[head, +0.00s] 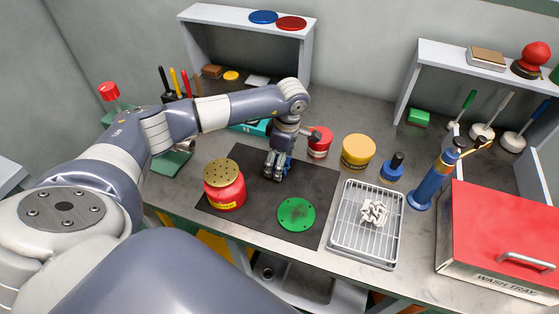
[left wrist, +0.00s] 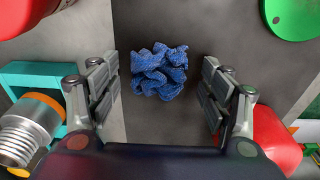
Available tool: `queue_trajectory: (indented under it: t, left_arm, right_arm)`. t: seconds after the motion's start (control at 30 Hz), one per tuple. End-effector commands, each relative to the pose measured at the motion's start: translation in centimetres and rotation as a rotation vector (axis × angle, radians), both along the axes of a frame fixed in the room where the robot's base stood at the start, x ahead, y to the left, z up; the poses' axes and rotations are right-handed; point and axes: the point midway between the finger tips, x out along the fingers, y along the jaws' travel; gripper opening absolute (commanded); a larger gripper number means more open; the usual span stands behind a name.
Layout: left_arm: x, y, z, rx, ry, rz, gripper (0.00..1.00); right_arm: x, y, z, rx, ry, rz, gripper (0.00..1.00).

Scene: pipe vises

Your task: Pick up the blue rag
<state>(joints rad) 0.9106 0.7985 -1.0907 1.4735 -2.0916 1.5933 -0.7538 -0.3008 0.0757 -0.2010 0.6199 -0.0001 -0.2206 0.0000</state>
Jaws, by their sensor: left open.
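The crumpled blue rag (left wrist: 158,71) lies on the dark mat (left wrist: 165,25), close to the mat's edge, in the left wrist view. In the head view my left gripper (head: 277,166) mostly hides the rag. The left gripper points down over the mat (head: 255,215) and is open. In the left wrist view its two fingers stand on either side of the rag, with gaps between them and the cloth. I cannot tell the exact height of the fingertips above the mat. My right gripper is not in view.
A red pot with a perforated lid (head: 224,185) and a green disc (head: 296,214) are on the mat. A red can (head: 320,142) and a yellow-lidded tin (head: 357,151) stand behind it. A wire-rack tray (head: 346,247) with a white rag and a red-lidded wash box (head: 505,225) are right.

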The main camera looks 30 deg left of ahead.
Motion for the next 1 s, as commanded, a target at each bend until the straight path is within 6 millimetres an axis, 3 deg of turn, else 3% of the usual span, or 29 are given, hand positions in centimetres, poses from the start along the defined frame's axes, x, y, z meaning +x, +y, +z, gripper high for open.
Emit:
queue_trajectory:
  t: [0.2, 0.5, 1.0]
  left_arm:
    - [0.0, 0.02, -0.24, 0.0, -0.001, -0.001, 0.72]
    - [0.01, 0.01, -0.19, 0.0, -0.001, 0.0, 0.42]
    - [0.1, 0.01, 0.3, -0.001, -0.003, 0.001, 0.42]
  right_arm:
    - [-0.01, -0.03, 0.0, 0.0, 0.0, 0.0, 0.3]
    - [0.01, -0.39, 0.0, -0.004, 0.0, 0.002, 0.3]
    - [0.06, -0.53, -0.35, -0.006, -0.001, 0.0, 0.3]
